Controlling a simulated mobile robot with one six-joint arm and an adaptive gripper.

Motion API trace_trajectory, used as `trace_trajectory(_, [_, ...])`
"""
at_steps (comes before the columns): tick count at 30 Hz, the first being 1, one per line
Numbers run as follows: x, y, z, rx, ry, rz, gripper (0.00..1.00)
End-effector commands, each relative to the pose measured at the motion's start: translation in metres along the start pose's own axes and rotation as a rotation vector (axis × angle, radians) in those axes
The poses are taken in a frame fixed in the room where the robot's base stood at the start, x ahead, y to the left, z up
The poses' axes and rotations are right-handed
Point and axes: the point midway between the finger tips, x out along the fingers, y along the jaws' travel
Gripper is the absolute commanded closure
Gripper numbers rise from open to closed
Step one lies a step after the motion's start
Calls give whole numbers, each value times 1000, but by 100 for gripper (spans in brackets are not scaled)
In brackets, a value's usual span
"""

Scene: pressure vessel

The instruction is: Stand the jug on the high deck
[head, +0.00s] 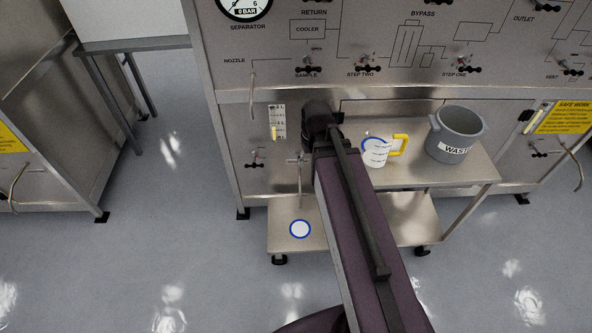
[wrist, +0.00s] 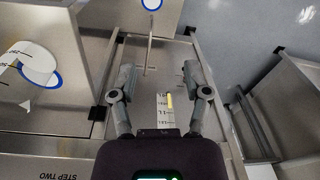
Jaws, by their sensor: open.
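The jug (head: 375,154) is white with dark level marks, some blue along its edge and a yellow handle (head: 400,145) on its right. It appears upright on the high deck (head: 462,170) of a steel cart. In the wrist view part of the jug (wrist: 40,62) shows at the left, outside my fingers. My gripper (wrist: 160,74) is open and empty, with its fingers wide apart. In the head view the fingers are mostly hidden behind my arm, left of the jug.
A grey waste pot (head: 456,136) stands right of the jug. The low deck (head: 345,240) carries a blue-ringed white disc (head: 300,229). A thin pipe (wrist: 150,52) and a level gauge (wrist: 163,104) show between my fingers. The valve panel (head: 400,75) rises behind the cart.

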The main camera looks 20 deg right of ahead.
Motion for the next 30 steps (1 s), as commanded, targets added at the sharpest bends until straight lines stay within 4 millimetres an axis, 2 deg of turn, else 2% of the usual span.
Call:
trace_trajectory(1, [0,-13,8,-6,-10,7,38])
trace_trajectory(3, [0,-26,14,-6,-24,16,38])
trace_trajectory(9, [1,-49,26,-4,-44,35,38])
trace_trajectory(30, [1,-52,28,-2,-49,38,38])
